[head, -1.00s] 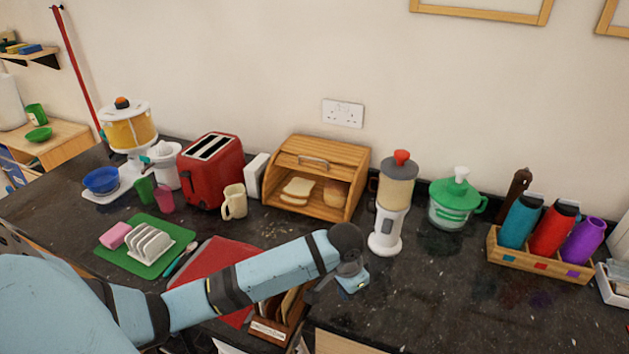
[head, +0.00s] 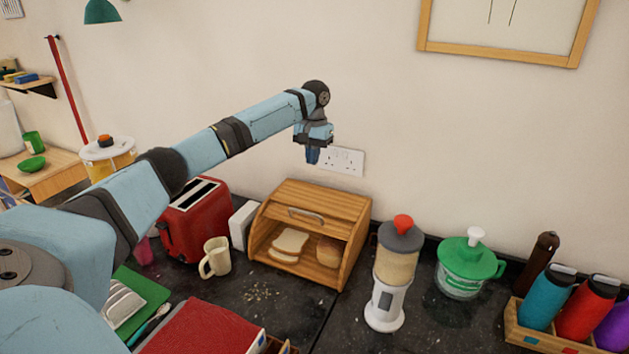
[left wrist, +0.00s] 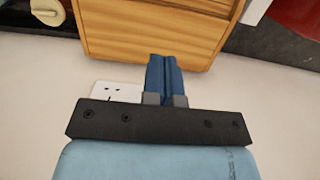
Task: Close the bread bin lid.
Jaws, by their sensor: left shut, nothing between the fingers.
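The wooden bread bin (head: 345,208) stands on the dark counter against the wall. Its slatted lid (head: 328,199) is up, with a metal handle (head: 306,214) at the lid's front edge. Bread slices (head: 289,243) and a loaf (head: 329,250) show inside the open front. My left gripper (head: 313,157) is shut and empty, pointing down above the bin's back, in front of the wall. In the left wrist view its blue fingers (left wrist: 165,78) are together over the bin's wooden top (left wrist: 150,35). My right gripper is not in view.
A red toaster (head: 193,222), a white box and a cream mug (head: 215,257) stand left of the bin. A blender (head: 391,275) stands close on its right, then a green-lidded bowl (head: 464,268). The counter in front of the bin has crumbs and some free room.

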